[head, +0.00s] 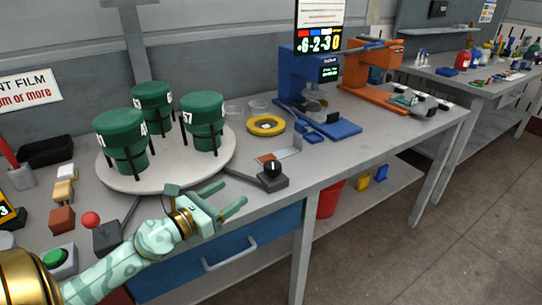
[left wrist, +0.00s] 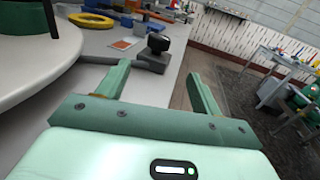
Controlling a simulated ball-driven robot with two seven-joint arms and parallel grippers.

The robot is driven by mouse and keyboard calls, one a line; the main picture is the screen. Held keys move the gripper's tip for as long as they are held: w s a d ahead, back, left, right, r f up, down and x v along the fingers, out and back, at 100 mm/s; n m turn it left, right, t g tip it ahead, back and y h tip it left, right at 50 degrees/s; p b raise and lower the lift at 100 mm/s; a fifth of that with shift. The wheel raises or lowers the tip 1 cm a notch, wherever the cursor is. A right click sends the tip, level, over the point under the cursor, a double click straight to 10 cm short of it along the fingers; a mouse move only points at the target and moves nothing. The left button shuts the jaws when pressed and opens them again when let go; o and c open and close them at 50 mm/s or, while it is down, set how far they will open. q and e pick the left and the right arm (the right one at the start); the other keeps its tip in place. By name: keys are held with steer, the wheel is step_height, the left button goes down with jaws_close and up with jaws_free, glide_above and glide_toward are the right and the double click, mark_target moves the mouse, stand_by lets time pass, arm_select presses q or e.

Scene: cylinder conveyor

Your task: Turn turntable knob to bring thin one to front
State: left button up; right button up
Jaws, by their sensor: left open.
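A round white turntable (head: 165,178) stands on the bench and carries three dark green cylinders on black legs: front left (head: 121,135), back (head: 152,100) and right (head: 203,115). They look similar in width. The turntable's edge also shows in the left wrist view (left wrist: 60,62). A black knob (head: 272,168) on a grey base sits right of the turntable; it also shows in the left wrist view (left wrist: 158,43), ahead of the fingers. My left gripper (head: 231,195) is open and empty, apart from the knob, near the bench's front edge. My right gripper is not in view.
A red ball-topped lever (head: 91,219) and a green button (head: 55,257) stand at the front left. A yellow ring (head: 266,125) lies behind the knob. Blue (head: 315,95) and orange (head: 372,65) devices stand farther right. A blue drawer (head: 220,252) is below the bench edge.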

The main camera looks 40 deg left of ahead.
arm_select(q)
steer(key=shift+w+a+r+p, duration=0.1)
steer(key=shift+w+r+p, duration=0.1)
steer(key=shift+w, duration=0.2)
steer(key=shift+w+r+p, duration=0.1)
steer(key=shift+w+p, duration=0.05)
steer(key=shift+w, duration=0.25)
steer(key=p, duration=0.2)
glide_toward(267, 169)
steer(key=w, duration=0.2)
steer(key=shift+w+r, duration=0.25)
steer(key=shift+w, duration=0.15)
steer(key=w, duration=0.5)
steer(key=w+d+b, duration=0.1)
steer(key=w, duration=0.2)
steer(key=shift+w+d+f, duration=0.1)
steer(key=shift+w+f, duration=0.2)
steer(key=shift+f, duration=0.1)
steer(key=shift+w+r, duration=0.1)
steer(key=shift+w, duration=0.4)
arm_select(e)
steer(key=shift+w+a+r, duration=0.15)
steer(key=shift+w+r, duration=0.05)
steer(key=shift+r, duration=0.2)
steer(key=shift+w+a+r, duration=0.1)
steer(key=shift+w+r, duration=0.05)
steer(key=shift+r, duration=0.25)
arm_select(q)
steer(key=shift+d, duration=0.1)
steer(key=c, duration=1)
